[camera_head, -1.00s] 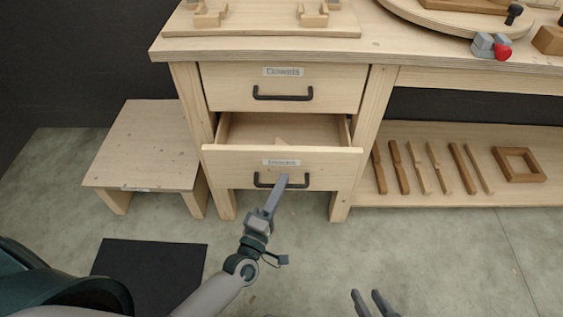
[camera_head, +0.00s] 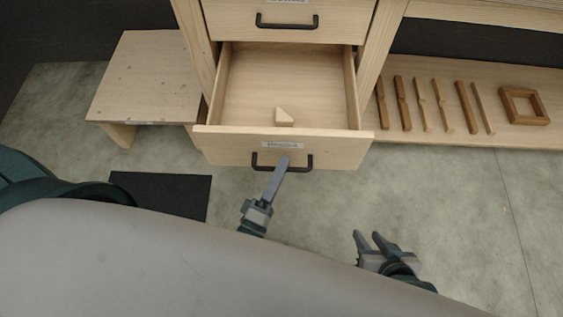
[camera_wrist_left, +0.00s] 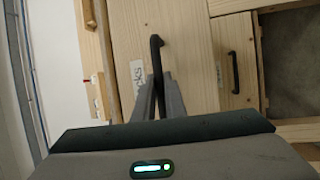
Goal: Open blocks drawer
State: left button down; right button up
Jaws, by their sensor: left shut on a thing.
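The lower drawer (camera_head: 225,147), whose label appears to read "Blocks", is pulled well out of the workbench. A small light wooden triangular block (camera_head: 284,117) lies inside it. My left gripper (camera_head: 284,162) is shut on the drawer's black handle (camera_head: 310,162); the handle also shows between the fingers in the left wrist view (camera_wrist_left: 157,48). My right gripper (camera_head: 372,243) is open and empty, low in front of the bench and apart from the drawer.
The upper drawer (camera_head: 230,20) above is closed. A low wooden stool (camera_head: 150,75) stands to the left, with a black mat (camera_head: 165,193) on the floor. A low shelf (camera_head: 455,90) at right holds several wooden sticks and a square frame (camera_head: 524,106).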

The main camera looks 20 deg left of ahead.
pick_arm(q)
jog(key=c, duration=1.8)
grip_release()
pick_arm(e)
jog(key=shift+w, duration=0.1)
